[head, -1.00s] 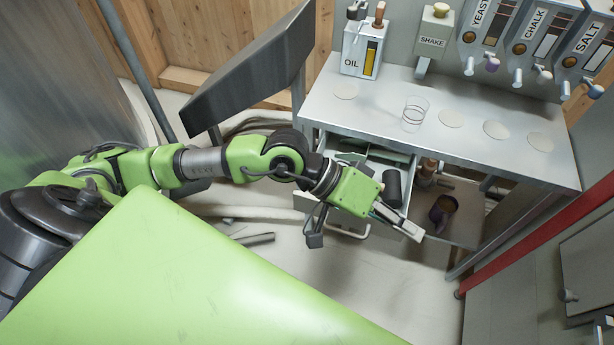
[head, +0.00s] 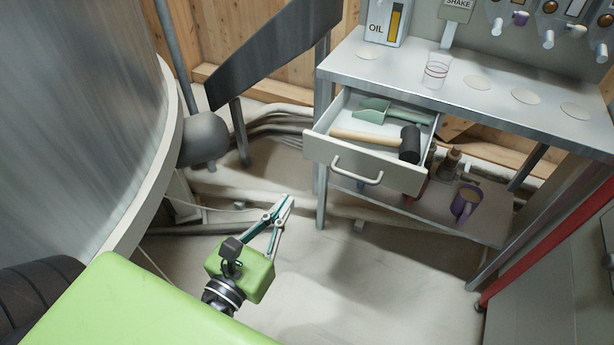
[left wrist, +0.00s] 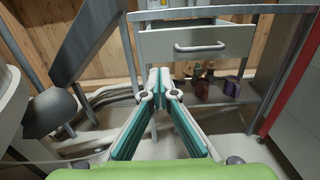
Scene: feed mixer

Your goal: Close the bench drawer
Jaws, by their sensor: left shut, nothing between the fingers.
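The bench drawer (head: 330,158) is pulled out from under the metal bench, and its grey handle (head: 357,172) faces me. Inside it lie a mallet (head: 408,144) with a black head and wooden handle, and a green scoop (head: 372,110). My left gripper (head: 287,200) is shut and empty, low in front of the drawer and to its left, apart from it. In the left wrist view the shut fingertips (left wrist: 159,72) point toward the bench, with the drawer front (left wrist: 222,43) and its handle (left wrist: 201,47) ahead and to the right. My right gripper is not in view.
The metal bench top (head: 455,92) holds a clear cup (head: 436,70) and an oil dispenser (head: 385,22). A purple mug (head: 465,203) stands on the lower shelf. A large grey tank is at left, and a red post (head: 545,258) is at right. Floor before the drawer is clear.

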